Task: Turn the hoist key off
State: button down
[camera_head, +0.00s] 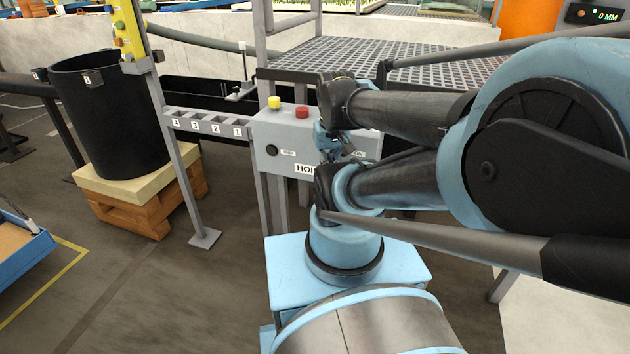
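A rack numbered 4 to 1 (206,124) joins the box's left side. A dark grated platform (400,62) lies behind. A black barrel (108,115) stands on a wooden pallet (140,200) at left. A blue tray (22,262) is at lower left. The floor between is clear.

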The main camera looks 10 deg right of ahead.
aim_at(274, 102)
jog(key=k, duration=1)
jog(key=u, duration=0.4)
jog(key=i, duration=0.7)
jog(key=z, duration=0.2)
